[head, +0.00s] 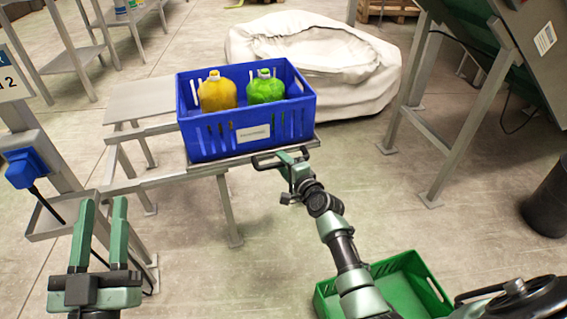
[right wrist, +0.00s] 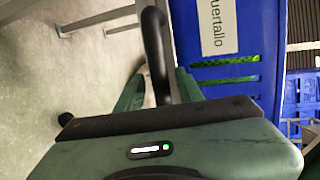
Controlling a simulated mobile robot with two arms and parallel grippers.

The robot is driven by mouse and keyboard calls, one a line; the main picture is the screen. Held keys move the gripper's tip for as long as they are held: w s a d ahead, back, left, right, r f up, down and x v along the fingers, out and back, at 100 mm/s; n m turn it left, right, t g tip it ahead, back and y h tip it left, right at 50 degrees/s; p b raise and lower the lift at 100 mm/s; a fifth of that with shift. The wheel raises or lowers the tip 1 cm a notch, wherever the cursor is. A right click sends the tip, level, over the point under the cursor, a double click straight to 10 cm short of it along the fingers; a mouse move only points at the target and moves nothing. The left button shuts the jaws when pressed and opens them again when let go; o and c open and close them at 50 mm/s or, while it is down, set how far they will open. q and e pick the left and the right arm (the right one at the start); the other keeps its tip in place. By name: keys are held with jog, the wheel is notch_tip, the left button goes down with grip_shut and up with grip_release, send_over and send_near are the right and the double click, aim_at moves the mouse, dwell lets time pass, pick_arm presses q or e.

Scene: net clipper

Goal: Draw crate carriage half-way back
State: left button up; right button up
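The blue crate (head: 240,143) stands upright on the grey carriage (head: 262,153) at the end of a metal rail frame. It holds a yellow jug (head: 217,95) and a green jug (head: 265,90). A black handle (head: 262,162) sticks out at the carriage's front; it also shows in the right wrist view (right wrist: 154,45). My right gripper (head: 293,158) is at this handle, with the bar between its close-set fingers (right wrist: 160,90). My left gripper (head: 100,215) is open and empty at the lower left, apart from the frame.
A green crate (head: 415,272) lies on the floor below my right arm. A white covered heap (head: 320,60) is behind the blue crate. A blue plug box (head: 30,168) is on the post at left. A dark bin (head: 548,200) stands at right. The rail behind the carriage looks clear.

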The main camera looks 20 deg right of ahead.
jog(key=shift+d+r, duration=0.1)
jog(key=shift+s, duration=0.2)
pick_arm(q)
notch_tip(320, 180, down, 12)
jog(key=a+g+y+p, duration=0.1)
jog(key=g+y+p, duration=0.1)
jog(key=g, duration=0.5)
jog(key=shift+a+y+p, duration=0.3)
jog(key=shift+p, duration=0.05)
pick_arm(e)
jog(key=v, duration=0.7)
jog(key=shift+s, duration=0.2)
pick_arm(q)
jog(key=shift+w+f, duration=0.1)
